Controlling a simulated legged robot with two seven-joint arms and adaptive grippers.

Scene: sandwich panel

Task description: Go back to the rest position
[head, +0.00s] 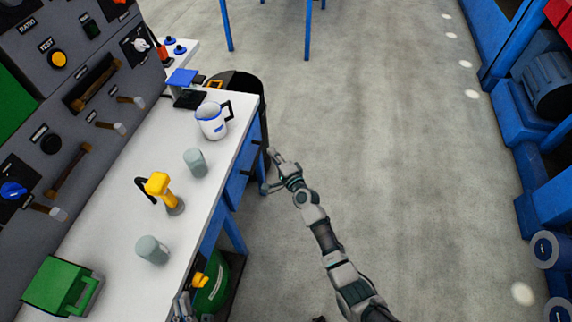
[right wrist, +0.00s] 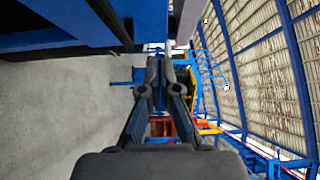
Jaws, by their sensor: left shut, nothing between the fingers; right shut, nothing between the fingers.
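My right arm comes in from the lower right, and its gripper (head: 270,172) is over the floor, just right of the white workbench's (head: 105,225) edge. In the right wrist view the two dark fingers (right wrist: 164,62) lie close together with nothing between them; the gripper is shut and empty. My left gripper (head: 183,306) is at the bottom edge of the head view, beside the bench's near right edge. Only a small part of it shows, it is shut, and its arm is out of view.
The bench holds a white mug (head: 212,120), two grey cylinders (head: 195,162), a yellow tool (head: 158,186) and a green box (head: 62,286). A grey control panel (head: 75,100) stands left. A green round object (head: 211,290) is below. The floor (head: 400,150) to the right is clear.

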